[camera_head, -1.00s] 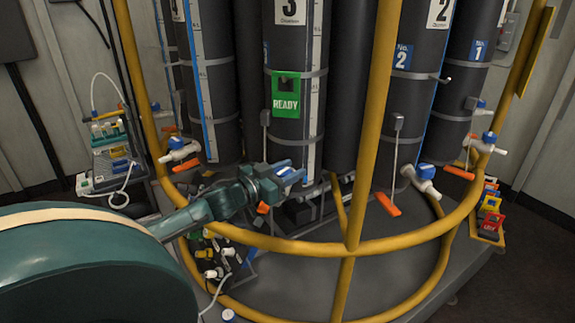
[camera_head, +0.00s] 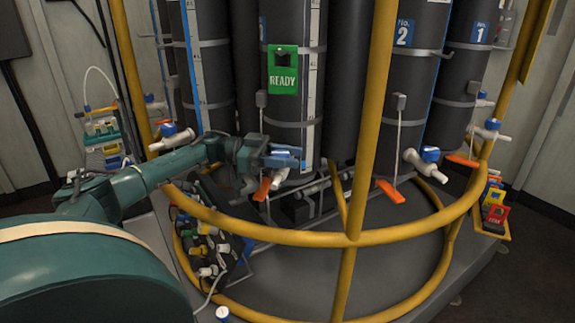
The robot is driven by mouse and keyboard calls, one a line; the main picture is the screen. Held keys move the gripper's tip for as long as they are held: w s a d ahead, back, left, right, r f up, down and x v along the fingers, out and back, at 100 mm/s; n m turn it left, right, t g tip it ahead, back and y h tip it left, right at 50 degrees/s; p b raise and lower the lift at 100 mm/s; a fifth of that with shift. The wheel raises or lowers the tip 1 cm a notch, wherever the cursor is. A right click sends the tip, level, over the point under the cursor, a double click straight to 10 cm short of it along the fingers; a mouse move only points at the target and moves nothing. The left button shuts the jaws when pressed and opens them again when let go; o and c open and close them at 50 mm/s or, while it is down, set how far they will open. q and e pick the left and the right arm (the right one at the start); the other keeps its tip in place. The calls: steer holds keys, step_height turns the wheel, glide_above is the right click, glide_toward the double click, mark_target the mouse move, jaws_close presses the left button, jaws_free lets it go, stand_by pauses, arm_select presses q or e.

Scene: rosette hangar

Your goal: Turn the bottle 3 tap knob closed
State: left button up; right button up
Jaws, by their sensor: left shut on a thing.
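Bottle 3 (camera_head: 284,112) is the dark cylinder at the centre with a green READY tag (camera_head: 283,69); its number plate is cut off at the top of the picture. Its white tap (camera_head: 281,174) sticks out low on its front. My left gripper (camera_head: 286,157) reaches in from the left, roughly level, and is shut at the tap's blue knob (camera_head: 287,151). The fingers hide much of the knob, so its exact angle cannot be read. My right gripper is not in view.
Yellow guard rails (camera_head: 352,240) curve around the bottles in front. Neighbouring taps with blue knobs sit at bottle 2 (camera_head: 425,160) and bottle 1 (camera_head: 490,130). Orange tags (camera_head: 389,191) hang below the bottles. A cluster of samplers and cables (camera_head: 208,240) lies at the lower left.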

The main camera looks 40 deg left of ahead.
arm_select(q)
steer(key=shift+s+d+m+g+h+b, duration=0.1)
steer(key=shift+m+g+h+b, duration=0.55)
steer(key=shift+m+g, duration=0.6)
steer(key=shift+g, duration=0.35)
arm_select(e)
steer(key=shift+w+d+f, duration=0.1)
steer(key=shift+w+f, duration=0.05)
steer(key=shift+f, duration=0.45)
arm_select(q)
steer(key=shift+s, duration=0.1)
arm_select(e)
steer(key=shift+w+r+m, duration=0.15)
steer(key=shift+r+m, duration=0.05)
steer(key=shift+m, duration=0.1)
arm_select(q)
steer(key=o, duration=1)
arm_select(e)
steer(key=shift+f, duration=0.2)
